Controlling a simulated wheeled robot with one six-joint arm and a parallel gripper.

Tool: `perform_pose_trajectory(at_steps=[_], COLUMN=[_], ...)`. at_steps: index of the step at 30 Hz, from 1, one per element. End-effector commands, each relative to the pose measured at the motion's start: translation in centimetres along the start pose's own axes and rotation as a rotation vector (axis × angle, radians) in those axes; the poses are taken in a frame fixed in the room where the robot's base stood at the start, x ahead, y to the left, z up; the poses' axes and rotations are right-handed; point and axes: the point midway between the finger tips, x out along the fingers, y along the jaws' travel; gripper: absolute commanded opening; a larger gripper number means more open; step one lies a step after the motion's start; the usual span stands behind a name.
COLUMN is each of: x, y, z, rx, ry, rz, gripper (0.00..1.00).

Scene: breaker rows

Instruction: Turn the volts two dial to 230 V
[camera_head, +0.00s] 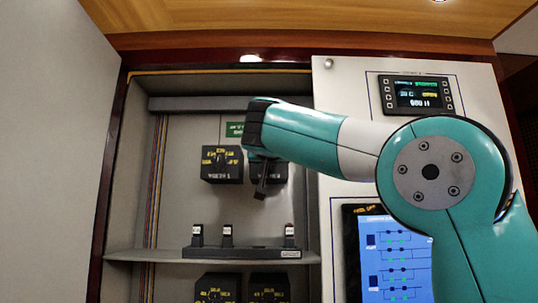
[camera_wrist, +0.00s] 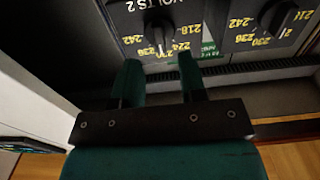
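The volts two dial is a black box with yellow numbers, labelled VOLTS 2 upside down in the wrist view. Its black knob (camera_wrist: 158,28) has a pale mark pointing down, between the 236 and 224 labels; the exact reading is unclear. In the head view the right-hand box (camera_head: 280,174) of the upper pair is partly hidden behind my gripper (camera_head: 261,188). In the wrist view my gripper (camera_wrist: 159,62) is open, its two fingers apart below the knob, with nothing seen between them.
A similar dial box (camera_head: 221,164) stands left of it; its knob (camera_wrist: 275,18) shows at right in the wrist view. Below are a shelf (camera_head: 160,256) with several small switches and two more dial boxes. A panel with a small display (camera_head: 418,94) and a blue screen (camera_head: 370,235) stands right.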

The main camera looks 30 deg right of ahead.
Motion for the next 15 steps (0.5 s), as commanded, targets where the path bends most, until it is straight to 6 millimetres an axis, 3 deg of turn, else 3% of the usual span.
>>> perform_pose_trajectory(at_steps=[9,15], x=[-8.4,-11.6], y=[-0.2,-0.2], z=[0.4,0.2], rx=[0.003,0.002], ry=[0.0,0.0], rz=[-0.01,-0.005], gripper=[0.38,0.38])
